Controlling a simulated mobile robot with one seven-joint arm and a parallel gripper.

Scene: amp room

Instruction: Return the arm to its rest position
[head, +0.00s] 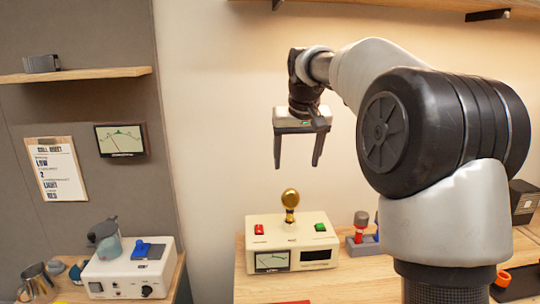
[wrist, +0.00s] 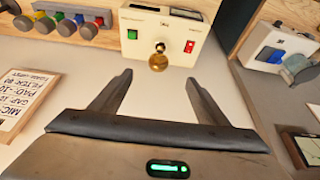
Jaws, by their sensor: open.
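My gripper (head: 298,160) hangs pointing down from my raised arm in the head view, with its two fingers apart and nothing between them. In the wrist view my gripper (wrist: 160,90) also shows empty, fingers spread. Below it in the head view is a cream box (head: 315,238) with a gold knob (head: 290,199) on top, a red switch and a green switch. The gripper is well above the knob and apart from it. The same box (wrist: 187,45) and gold knob (wrist: 158,61) show beyond the fingertips in the wrist view.
A wooden shelf (head: 75,75) and a meter (head: 120,140) are on the grey wall at left, near a clipboard (head: 57,170). A white device (head: 130,268) stands on the left bench. Another shelf (head: 440,5) runs along the top right. The air around the gripper is clear.

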